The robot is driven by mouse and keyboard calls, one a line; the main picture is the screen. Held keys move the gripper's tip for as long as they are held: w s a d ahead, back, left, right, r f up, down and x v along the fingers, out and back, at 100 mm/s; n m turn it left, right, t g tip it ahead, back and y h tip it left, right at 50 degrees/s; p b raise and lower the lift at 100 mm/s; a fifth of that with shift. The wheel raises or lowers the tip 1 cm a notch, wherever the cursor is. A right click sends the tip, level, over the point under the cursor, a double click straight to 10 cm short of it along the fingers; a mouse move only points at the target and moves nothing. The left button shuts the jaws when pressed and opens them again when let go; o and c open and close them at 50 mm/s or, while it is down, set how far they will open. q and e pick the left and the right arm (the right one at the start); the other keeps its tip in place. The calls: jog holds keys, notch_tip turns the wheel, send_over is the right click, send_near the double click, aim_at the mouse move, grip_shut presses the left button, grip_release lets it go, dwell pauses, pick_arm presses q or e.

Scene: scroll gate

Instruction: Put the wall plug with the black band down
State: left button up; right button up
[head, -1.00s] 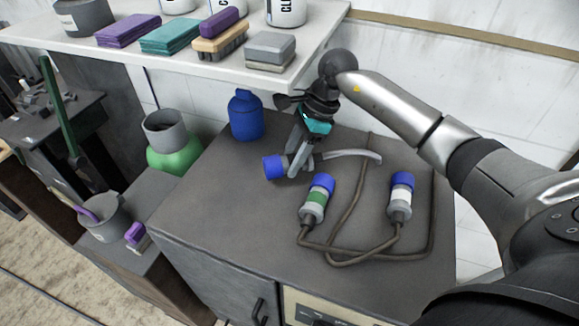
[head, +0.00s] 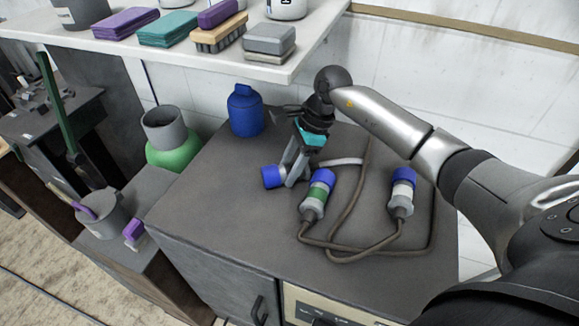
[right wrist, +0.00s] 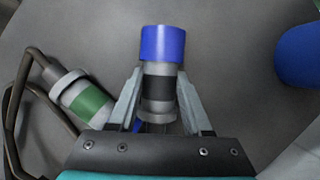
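The wall plug with the black band (right wrist: 158,88) has a blue end and a grey body. In the head view its blue end (head: 272,176) points left, low at the cabinet top, and my gripper hides much of the body. I cannot tell whether it touches the surface. My right gripper (right wrist: 160,100) has one finger on each side of the body, shut on it around the band. It also shows in the head view (head: 291,172), reaching down from behind. My left gripper is out of view.
The green-banded plug (head: 317,195) and the white-banded plug (head: 402,191) lie to the right with brown cables (head: 345,232). A blue bottle (head: 245,110) stands at the back left. A shelf (head: 290,66) overhangs behind. The cabinet top (head: 225,200) is clear at front left.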

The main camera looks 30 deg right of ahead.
jog(key=o, duration=0.4)
jog(key=shift+r, duration=0.1)
jog(key=shift+r+p, duration=0.5)
jog(key=shift+p, duration=0.1)
jog(key=v, duration=0.7)
jog(key=shift+d+r, duration=0.1)
jog(key=shift+d, duration=0.05)
jog(key=shift+s, duration=0.1)
